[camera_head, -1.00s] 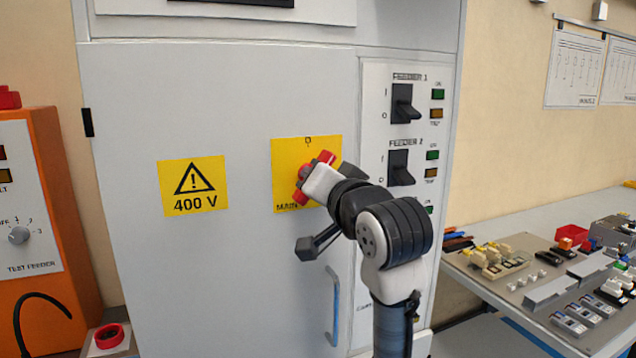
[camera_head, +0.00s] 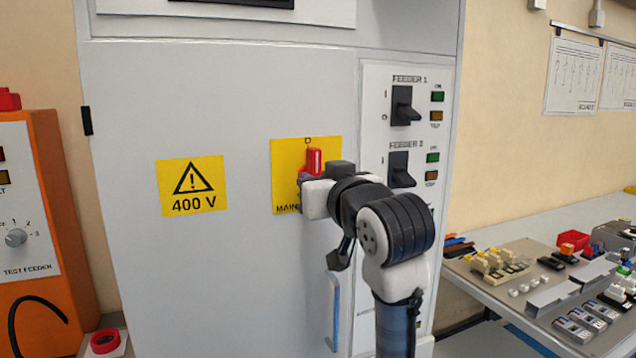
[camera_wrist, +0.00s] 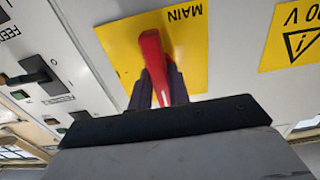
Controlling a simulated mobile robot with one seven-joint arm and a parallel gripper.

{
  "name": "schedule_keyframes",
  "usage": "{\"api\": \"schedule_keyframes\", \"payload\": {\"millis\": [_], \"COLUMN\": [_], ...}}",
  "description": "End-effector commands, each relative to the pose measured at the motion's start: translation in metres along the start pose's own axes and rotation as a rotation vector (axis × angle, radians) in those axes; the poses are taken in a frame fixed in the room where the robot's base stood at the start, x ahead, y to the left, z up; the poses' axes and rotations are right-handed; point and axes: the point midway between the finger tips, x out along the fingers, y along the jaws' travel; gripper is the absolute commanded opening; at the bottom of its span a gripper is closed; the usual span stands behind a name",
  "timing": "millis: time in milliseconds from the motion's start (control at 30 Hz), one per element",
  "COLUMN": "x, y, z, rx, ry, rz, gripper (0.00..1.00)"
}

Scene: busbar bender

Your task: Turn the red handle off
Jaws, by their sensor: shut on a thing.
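The red handle (camera_head: 314,161) sits on the yellow MAIN plate (camera_head: 284,162) on the grey cabinet door. It now stands upright, with its top pointing to the mark at the plate's upper edge. In the wrist view the red handle (camera_wrist: 154,65) runs between the two dark fingers of my gripper (camera_wrist: 160,85). My gripper is shut on the handle. In the head view my wrist hides the lower right of the plate and the handle's lower part.
Black FEEDER 1 (camera_head: 403,105) and FEEDER 2 (camera_head: 400,168) switches are close to the right of my wrist. A blue door pull (camera_head: 334,310) is below. A bench (camera_head: 510,290) with several parts stands right, an orange test feeder (camera_head: 60,200) left.

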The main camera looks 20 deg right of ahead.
Motion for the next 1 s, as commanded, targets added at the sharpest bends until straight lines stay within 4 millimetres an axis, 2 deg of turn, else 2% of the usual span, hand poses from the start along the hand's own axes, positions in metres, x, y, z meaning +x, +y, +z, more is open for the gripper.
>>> {"api": "schedule_keyframes", "payload": {"millis": [467, 500, 633, 1000], "x": [0.0000, 0.0000, 0.0000, -0.0049], "y": [0.0000, 0.0000, 0.0000, 0.0003], "z": [-0.0002, -0.0002, -0.0002, 0.0002], "rx": [-0.017, -0.017, -0.016, -0.013], "ry": [0.000, 0.000, 0.000, 0.002], "rz": [0.000, 0.000, 0.000, 0.000], "gripper": [0.00, 0.22, 0.39, 0.40]}}
